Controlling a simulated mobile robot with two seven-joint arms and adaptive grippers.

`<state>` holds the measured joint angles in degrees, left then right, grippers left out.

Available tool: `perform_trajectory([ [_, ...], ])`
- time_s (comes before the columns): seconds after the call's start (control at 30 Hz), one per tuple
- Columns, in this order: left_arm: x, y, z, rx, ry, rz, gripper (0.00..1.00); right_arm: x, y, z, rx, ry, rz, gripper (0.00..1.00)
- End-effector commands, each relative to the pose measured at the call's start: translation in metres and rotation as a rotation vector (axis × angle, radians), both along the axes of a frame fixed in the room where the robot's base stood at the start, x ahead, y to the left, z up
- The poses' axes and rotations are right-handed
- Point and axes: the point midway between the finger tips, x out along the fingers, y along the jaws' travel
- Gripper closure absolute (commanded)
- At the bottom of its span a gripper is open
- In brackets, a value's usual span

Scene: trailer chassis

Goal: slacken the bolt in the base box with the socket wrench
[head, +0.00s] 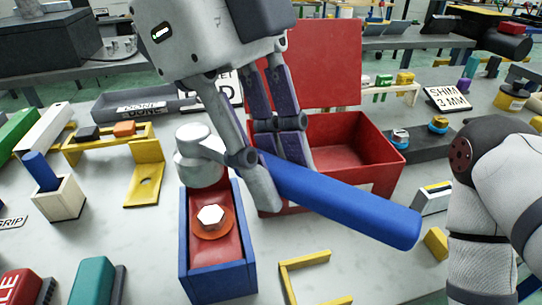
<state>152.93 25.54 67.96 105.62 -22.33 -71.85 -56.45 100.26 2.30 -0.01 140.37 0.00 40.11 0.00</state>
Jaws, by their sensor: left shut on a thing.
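The base box (217,281) is a blue open box with a red inside, at the lower left of centre. A white hex-headed bolt (211,216) stands in it on an orange-red washer, its head uncovered. My left gripper (272,165) comes down from the top and is shut on the socket wrench (345,204), around its blue handle near the grey head. The wrench's grey head (200,158) is over the far end of the box, behind the bolt. Whether it touches the box is hidden. My right gripper is out of view; only part of my right arm shows at right.
An open red box (352,140) with a raised lid stands behind the wrench handle. A yellow bracket (145,175) and a wooden block with a blue peg (57,196) lie to the left. A yellow frame (306,263) lies right of the base box, with bare table around it.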

Motion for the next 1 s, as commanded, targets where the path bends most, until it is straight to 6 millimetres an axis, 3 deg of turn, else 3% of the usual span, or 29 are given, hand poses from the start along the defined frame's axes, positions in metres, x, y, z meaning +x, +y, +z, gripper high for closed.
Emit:
perform_trajectory([
  [0.17, 0.000, 0.000, -0.003, 0.000, -0.001, 0.003, 1.00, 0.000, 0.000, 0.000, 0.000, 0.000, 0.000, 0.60],
  [0.7, 0.000, 0.000, -0.060, 0.001, -0.001, 0.002, 1.00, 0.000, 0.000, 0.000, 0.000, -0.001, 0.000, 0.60],
  [1.0, 0.000, 0.000, -0.066, 0.000, -0.002, 0.002, 1.00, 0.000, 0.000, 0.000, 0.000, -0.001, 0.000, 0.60],
])
